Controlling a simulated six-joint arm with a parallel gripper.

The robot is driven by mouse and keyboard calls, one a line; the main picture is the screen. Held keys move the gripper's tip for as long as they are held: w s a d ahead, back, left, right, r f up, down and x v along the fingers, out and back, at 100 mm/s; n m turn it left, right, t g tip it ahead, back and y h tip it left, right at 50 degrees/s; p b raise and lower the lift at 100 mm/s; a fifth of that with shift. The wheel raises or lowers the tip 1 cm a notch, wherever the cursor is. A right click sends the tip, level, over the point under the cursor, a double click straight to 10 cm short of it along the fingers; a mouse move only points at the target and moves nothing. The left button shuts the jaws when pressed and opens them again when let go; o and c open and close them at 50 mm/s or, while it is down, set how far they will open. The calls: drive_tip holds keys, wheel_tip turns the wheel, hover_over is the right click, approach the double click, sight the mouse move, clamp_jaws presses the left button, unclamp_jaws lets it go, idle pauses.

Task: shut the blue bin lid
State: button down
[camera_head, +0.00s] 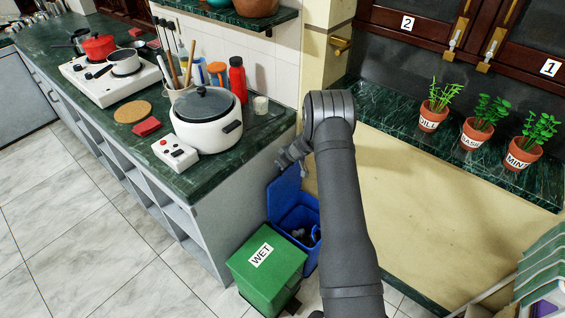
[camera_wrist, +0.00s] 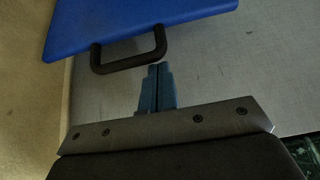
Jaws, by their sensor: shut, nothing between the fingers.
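The blue bin (camera_head: 303,212) stands on the floor beside the counter's end, behind the green bin. Its blue lid (camera_head: 284,192) is raised, leaning up on the counter side, and dark contents show inside the bin. In the wrist view the blue lid (camera_wrist: 140,22) fills the top left, with a dark handle (camera_wrist: 130,52) on its edge. My gripper (camera_wrist: 157,75) is shut and empty, its fingertips just beside the handle in that view; contact cannot be told. In the head view my gripper (camera_head: 291,155) is above the lid, partly hidden by my arm.
A green bin (camera_head: 266,268) marked WET stands closed in front of the blue bin. The counter (camera_head: 215,178) with a white cooker (camera_head: 206,120) and a small switch box (camera_head: 175,152) is to the left. Potted herbs (camera_head: 476,133) stand on the right sill.

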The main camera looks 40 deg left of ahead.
drive_tip(key=d+f, duration=0.5)
drive_tip(key=d, duration=0.6)
drive_tip(key=d+f, duration=0.4)
drive_tip(key=d, duration=0.7)
drive_tip(key=d+f+y, duration=0.2)
drive_tip(key=d+f, duration=0.2)
drive_tip(key=f, duration=0.7)
drive_tip(key=d+f+y, duration=0.2)
drive_tip(key=d+f, duration=0.3)
drive_tip(key=f, duration=0.6)
drive_tip(key=shift+d, duration=0.25)
drive_tip(key=shift+s+f, duration=0.1)
drive_tip(key=v, duration=1.8)
drive_tip(key=shift+d+y, duration=0.2)
drive_tip(key=shift+y, duration=0.2)
